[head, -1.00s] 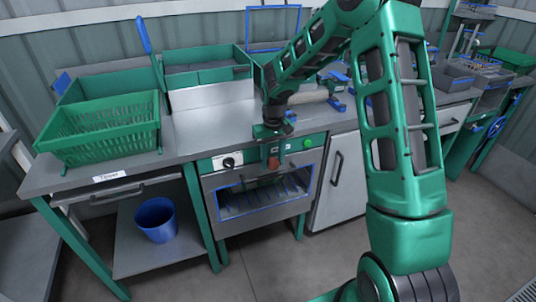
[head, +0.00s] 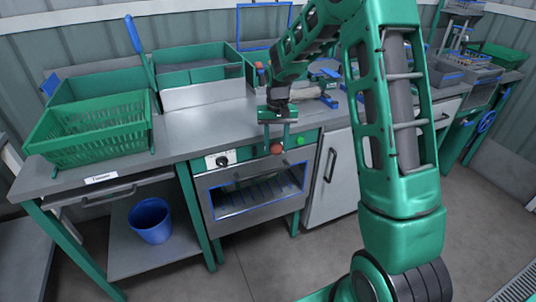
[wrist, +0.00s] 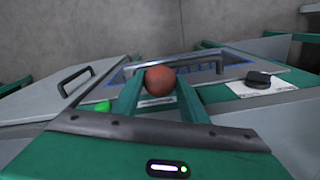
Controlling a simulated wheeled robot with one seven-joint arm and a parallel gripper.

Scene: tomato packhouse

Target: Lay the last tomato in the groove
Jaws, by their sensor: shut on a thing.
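A red tomato (wrist: 160,80) sits between the two green fingers of my gripper (wrist: 160,88) in the wrist view. In the head view my gripper (head: 277,147) points down in front of the cabinet's control panel, with the tomato (head: 276,149) between its fingertips. The gripper is shut on it, and it hangs clear of any surface. I cannot make out the groove with certainty in either view.
Behind the gripper is a grey bench (head: 215,125) with a green crate (head: 95,135) at left. Below is a blue-framed cabinet door (head: 255,195) with a handle. A black knob (head: 222,161) and green button (head: 301,140) flank the gripper. A blue bucket (head: 150,222) stands on the lower shelf.

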